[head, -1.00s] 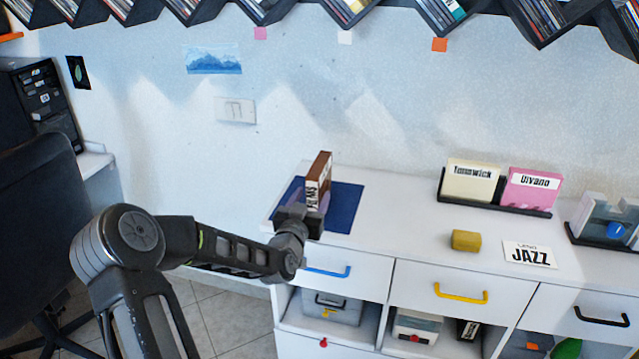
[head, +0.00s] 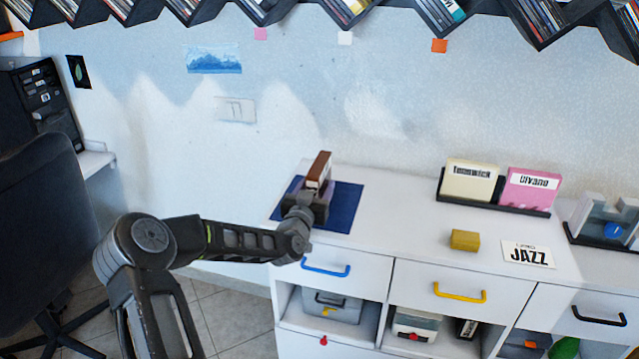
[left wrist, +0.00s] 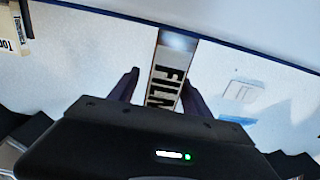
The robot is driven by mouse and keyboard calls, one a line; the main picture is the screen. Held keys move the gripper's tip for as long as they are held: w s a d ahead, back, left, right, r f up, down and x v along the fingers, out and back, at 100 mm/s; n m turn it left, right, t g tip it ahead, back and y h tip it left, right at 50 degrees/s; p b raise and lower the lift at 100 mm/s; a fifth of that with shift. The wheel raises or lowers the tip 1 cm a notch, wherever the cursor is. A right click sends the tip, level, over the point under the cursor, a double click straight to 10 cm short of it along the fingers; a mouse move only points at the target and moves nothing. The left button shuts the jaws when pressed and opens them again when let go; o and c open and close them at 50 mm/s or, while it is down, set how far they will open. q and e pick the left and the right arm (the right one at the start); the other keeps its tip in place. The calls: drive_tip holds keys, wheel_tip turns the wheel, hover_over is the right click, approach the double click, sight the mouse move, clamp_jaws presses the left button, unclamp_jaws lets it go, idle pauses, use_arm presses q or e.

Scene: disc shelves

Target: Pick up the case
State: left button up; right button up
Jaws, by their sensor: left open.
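The case (head: 319,168) is brown with a pale labelled spine and stands upright on a dark blue mat (head: 345,210) at the left end of the white cabinet. In the left wrist view the spine of the case (left wrist: 167,75) reads "FILM", its lower end hidden by my gripper's body. My left gripper (head: 316,192) is at the case, hiding its lower part in the head view. In the left wrist view the open fingers of my left gripper (left wrist: 158,88) stand one on each side of the spine. My right gripper is not in view.
On the cabinet top (head: 400,200) stand a cream case (head: 470,183) and a pink case (head: 531,192) in a black holder. A yellow block (head: 465,240) and a "JAZZ" card (head: 528,254) lie in front. A black chair (head: 40,220) is at the left.

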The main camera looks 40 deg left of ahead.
use_arm(q)
drive_tip(key=shift+c, duration=0.2)
clamp_jaws()
idle(0.4)
